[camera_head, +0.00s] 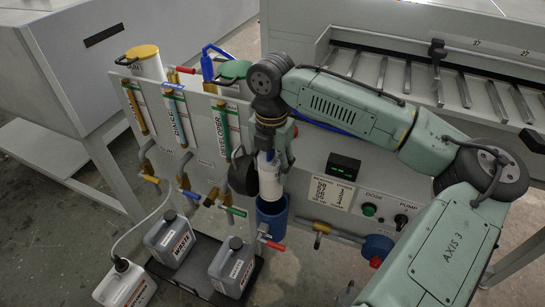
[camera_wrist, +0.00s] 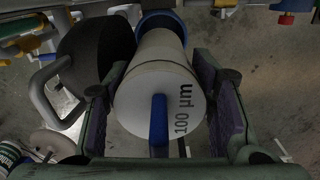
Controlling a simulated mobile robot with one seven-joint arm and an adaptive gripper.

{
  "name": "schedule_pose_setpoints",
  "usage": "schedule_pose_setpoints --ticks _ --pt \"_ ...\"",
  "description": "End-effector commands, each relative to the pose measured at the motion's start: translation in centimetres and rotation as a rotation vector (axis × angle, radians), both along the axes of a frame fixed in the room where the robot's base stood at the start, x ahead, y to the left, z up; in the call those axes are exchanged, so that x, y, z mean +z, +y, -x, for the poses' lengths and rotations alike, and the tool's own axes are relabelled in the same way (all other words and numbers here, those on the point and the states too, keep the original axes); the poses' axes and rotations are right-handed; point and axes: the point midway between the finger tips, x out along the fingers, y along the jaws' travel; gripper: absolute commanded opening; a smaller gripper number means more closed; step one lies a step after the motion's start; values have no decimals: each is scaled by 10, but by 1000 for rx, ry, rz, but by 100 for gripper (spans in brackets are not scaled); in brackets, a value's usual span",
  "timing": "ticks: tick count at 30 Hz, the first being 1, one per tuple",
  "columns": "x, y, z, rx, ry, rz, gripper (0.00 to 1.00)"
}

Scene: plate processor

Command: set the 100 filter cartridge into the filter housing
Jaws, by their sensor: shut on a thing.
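The 100 filter cartridge (camera_head: 270,182) is a white cylinder, held upright below my gripper (camera_head: 271,150). In the wrist view its white end face (camera_wrist: 140,95) reads "100 µm" and has a blue handle (camera_wrist: 158,120). My gripper (camera_wrist: 165,115) is shut on the cartridge, one finger on each side of it. The filter housing (camera_head: 271,221) is a blue cup directly below the cartridge. Its blue rim (camera_wrist: 163,18) shows behind the cartridge in the wrist view. The cartridge's lower end is at the housing's mouth; I cannot tell how far inside it is.
Pipes with coloured valve handles (camera_head: 236,211) run left of the housing. Grey canisters (camera_head: 232,266) stand on a low tray. A panel with a green button (camera_head: 369,209) is at the right.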

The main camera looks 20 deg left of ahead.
Motion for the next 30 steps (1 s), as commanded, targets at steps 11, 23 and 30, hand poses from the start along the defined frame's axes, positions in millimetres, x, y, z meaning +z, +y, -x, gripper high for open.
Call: schedule_pose_setpoints --ticks 11,23,30 --pt "-25 0 0 -1 -2 1 19" --pt "-37 0 0 -1 -2 -1 19" --pt "-37 0 0 -1 -2 0 19"
